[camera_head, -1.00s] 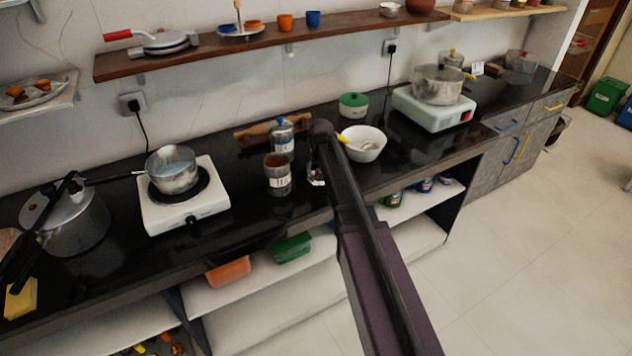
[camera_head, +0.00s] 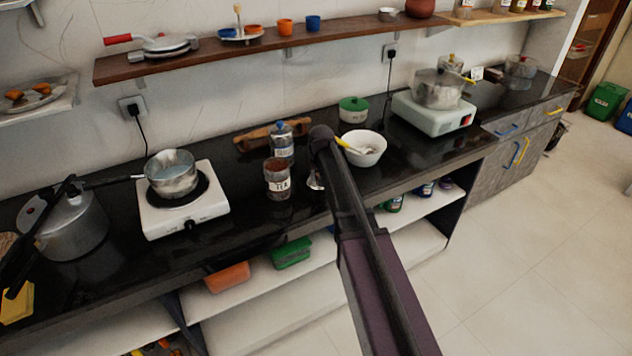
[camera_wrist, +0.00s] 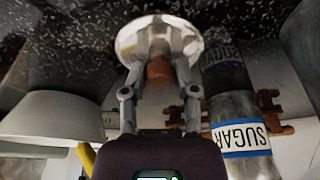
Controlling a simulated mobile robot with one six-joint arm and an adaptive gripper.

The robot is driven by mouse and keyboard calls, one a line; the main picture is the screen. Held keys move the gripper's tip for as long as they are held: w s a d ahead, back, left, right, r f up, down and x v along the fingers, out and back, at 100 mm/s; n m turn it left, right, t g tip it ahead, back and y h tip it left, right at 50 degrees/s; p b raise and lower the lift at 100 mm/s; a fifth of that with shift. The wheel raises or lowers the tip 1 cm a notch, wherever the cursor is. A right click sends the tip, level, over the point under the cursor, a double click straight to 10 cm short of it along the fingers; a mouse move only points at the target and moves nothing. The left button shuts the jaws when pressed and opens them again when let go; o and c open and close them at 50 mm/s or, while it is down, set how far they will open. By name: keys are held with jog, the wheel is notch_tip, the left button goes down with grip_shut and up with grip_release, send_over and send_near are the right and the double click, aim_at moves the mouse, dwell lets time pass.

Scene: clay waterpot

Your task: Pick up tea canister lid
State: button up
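The tea canister lid (camera_wrist: 140,36) is a pale, blotchy disc with a brown knob (camera_wrist: 158,73). In the wrist view it is against the dark speckled counter. In the head view only a small light piece (camera_head: 315,181) shows beside my arm. My gripper (camera_wrist: 159,72) has one finger on each side of the knob. I cannot tell whether the fingers press on it. The tea canister (camera_head: 277,182), clear with a "TEA" label and brown contents, stands without a lid on the counter, left of my arm.
The sugar canister (camera_head: 282,145) stands just behind the tea canister; it also shows in the wrist view (camera_wrist: 240,135). A white bowl (camera_head: 371,158) with a yellow-handled utensil is right of my arm. A white stove (camera_head: 160,219) with a pot is left. Shelves lie below.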

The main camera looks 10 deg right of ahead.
grip_shut()
jog(key=shift+r, duration=0.25)
notch_tip(320, 180, up, 4)
jog(key=p, duration=0.4)
jog(key=shift+f, duration=0.15)
jog(key=s+d+p, duration=0.1)
jog(key=s+d, duration=0.3)
jog(key=s, duration=1.1)
jog(key=shift+s+r, duration=0.2)
jog(key=shift+r, duration=0.2)
jog(key=shift+d, duration=0.1)
